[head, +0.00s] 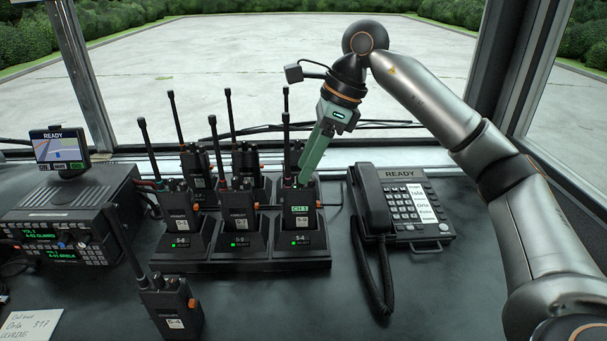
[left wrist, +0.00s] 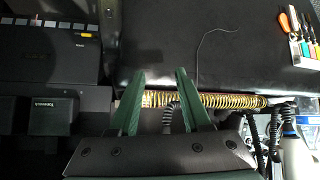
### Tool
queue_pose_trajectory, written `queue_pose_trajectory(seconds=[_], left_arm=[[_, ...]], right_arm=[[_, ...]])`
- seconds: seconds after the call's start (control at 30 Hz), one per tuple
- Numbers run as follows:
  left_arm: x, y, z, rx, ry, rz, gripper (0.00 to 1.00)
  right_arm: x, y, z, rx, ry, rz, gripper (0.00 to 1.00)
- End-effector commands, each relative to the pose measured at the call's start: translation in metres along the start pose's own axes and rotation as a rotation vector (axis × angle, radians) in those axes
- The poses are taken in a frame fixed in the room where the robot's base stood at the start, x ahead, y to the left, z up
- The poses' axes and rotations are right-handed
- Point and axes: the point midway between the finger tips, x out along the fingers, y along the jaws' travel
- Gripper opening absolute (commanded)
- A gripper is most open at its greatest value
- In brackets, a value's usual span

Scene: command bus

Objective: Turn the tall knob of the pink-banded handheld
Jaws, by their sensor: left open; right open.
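Several black handhelds with tall antennas stand in a charger (head: 290,265). The front right handheld (head: 299,222) shows a lit green CH 3 display. My right gripper (head: 303,184) reaches down to the top of the front right handheld. Its green fingers are seen edge-on and hide the knobs there; whether they touch is unclear. My left gripper (left wrist: 158,73) is open and empty in the left wrist view, with no handheld in that view.
Another handheld (head: 171,308) stands on the desk in front of the charger. A corded telephone (head: 415,215) sits right of the charger. A radio console (head: 65,220) with a small screen (head: 60,148) stands at left. A note (head: 28,324) lies front left. Desk front right of the charger is clear.

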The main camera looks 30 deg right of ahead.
Motion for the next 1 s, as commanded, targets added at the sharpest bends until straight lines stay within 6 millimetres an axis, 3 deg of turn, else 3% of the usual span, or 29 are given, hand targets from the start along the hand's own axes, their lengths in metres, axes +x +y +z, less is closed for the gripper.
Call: queue_pose_trajectory(seconds=[0.2,0.5,0.9,1.0], left_arm=[[0.001,-0.002,0.004,0.000,-0.004,-0.003,0.48],[0.000,-0.002,0.006,0.000,-0.007,-0.003,0.48],[0.001,-0.002,0.004,0.001,-0.002,-0.004,0.48],[0.001,-0.003,0.003,0.001,0.001,-0.004,0.48]], right_arm=[[0.018,0.000,0.000,0.000,0.000,0.001,0.47],[0.019,0.000,0.000,0.000,0.000,0.001,0.46],[0.018,0.000,0.000,-0.001,0.000,0.001,0.01],[0.018,0.000,0.000,-0.001,-0.001,0.001,0.00]])
